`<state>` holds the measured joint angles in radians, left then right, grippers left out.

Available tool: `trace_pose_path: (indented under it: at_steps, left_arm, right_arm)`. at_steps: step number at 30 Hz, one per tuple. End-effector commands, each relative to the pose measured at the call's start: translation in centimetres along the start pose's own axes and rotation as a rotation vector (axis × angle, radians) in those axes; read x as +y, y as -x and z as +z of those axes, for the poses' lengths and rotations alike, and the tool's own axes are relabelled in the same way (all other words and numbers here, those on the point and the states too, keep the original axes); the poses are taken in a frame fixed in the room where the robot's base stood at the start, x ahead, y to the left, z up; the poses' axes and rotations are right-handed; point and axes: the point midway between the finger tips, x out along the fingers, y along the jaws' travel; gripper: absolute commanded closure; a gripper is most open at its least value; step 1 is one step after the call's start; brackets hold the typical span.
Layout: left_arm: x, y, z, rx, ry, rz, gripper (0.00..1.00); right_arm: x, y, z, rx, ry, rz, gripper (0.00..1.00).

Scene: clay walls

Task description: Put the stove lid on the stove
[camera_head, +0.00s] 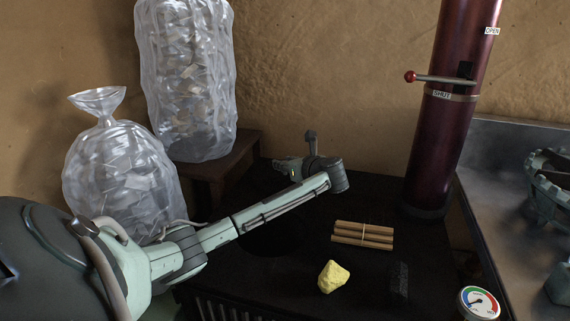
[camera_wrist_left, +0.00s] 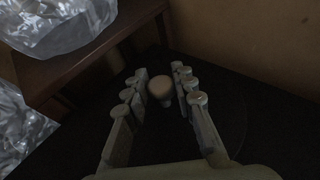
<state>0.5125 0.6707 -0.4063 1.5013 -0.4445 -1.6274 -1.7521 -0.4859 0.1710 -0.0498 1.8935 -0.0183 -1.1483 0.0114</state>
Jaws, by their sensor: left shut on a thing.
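My left gripper (camera_head: 290,168) reaches over the back of the black stove top (camera_head: 300,292). In the left wrist view the fingers (camera_wrist_left: 160,95) are on both sides of a pale round knob (camera_wrist_left: 160,86), shut on it. A dark disc, the stove lid (camera_wrist_left: 228,125), shows below the knob; its edge is faint against the black stove. In the head view I cannot make out the lid, nor whether it touches the stove. A dark round opening (camera_head: 270,240) shows in the stove top, partly behind my left forearm. My right gripper is not in view.
A yellow lump (camera_head: 333,277) and a tied bundle of sticks (camera_head: 362,235) lie on the stove top. A dark red flue (camera_head: 440,140) rises at its back right. Bags (camera_head: 188,80) (camera_head: 120,180) stand on the left, one on a wooden stand (camera_head: 215,165). A gauge (camera_head: 479,303) is front right.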

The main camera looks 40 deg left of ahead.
Motion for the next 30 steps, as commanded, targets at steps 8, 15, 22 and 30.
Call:
trace_pose_path:
  at_steps: [8, 15, 22, 30]
  left_arm:
    - [0.0, 0.0, -0.1, 0.000, 0.000, 0.000, 0.70]
    - [0.0, 0.0, -0.1, 0.000, -0.001, 0.000, 0.54]
    - [0.0, 0.1, 0.0, 0.000, 0.000, 0.000, 0.54]
    - [-0.1, 4.6, 0.1, 0.001, 0.000, -0.004, 0.54]
  right_arm:
    - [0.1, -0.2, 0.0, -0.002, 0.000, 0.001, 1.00]
    - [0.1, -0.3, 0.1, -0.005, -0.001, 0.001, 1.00]
    - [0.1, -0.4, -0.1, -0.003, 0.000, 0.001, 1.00]
    - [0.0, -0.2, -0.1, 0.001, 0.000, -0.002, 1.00]
